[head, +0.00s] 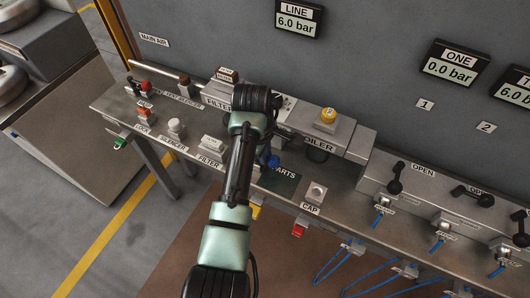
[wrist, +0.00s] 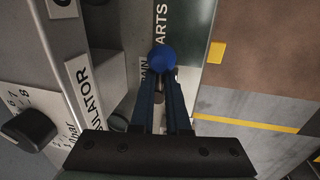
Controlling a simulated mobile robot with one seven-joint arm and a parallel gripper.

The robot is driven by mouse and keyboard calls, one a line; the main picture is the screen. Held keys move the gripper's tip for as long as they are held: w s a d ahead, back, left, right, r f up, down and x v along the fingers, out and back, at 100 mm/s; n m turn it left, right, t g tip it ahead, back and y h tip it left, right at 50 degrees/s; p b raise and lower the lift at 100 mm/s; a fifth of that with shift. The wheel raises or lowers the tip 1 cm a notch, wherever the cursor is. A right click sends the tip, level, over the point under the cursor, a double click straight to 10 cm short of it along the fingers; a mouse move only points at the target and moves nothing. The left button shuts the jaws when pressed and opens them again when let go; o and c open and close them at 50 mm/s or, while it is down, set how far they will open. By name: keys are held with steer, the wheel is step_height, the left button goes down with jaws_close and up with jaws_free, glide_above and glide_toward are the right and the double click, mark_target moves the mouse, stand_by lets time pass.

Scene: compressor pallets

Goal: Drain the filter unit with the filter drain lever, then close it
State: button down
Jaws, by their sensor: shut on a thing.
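The filter drain lever shows as a blue ball knob (wrist: 163,58) at the top centre of the wrist view, beside a label partly readable as "DRAIN". My gripper (wrist: 163,78) is shut on this knob, with a dark finger on each side. In the head view the blue knob (head: 273,161) shows just right of my arm, low at the bench front. The "FILTER" label (head: 216,103) shows left of my arm.
A regulator with a black knob (wrist: 30,128) stands close left of my fingers. The oiler (head: 328,118) with a yellow cap is right of my arm. A green "PARTS" mat (head: 284,178) lies beside the knob. Black valve handles (head: 396,178) line the bench's right side.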

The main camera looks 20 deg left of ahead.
steer(key=shift+s+r+m+p, duration=0.1)
steer(key=shift+s+m+p, duration=0.05)
steer(key=shift+m+p, duration=0.25)
steer(key=m+p, duration=0.2)
steer(key=shift+s+m+h, duration=0.3)
steer(key=shift+m, duration=0.1)
steer(key=m, duration=0.1)
steer(key=m+p, duration=0.1)
steer(key=m, duration=0.2)
steer(key=shift+s+a+m+g+h, duration=0.3)
steer(key=shift+s+a+h, duration=0.05)
steer(key=shift+a+h, duration=0.05)
steer(key=m, duration=0.3)
steer(key=a+m, duration=0.1)
steer(key=shift+s+f+m+g, duration=0.2)
steer(key=shift+s+m+g, duration=0.1)
steer(key=shift+g, duration=0.1)
steer(key=m+b, duration=0.1)
steer(key=m, duration=0.1)
steer(key=a+m+g+b, duration=0.1)
steer(key=m, duration=0.1)
steer(key=shift+m+h, duration=0.3)
steer(key=shift+a, duration=0.1)
steer(key=c, duration=0.9)
jaws_free()
steer(key=shift+r, duration=0.1)
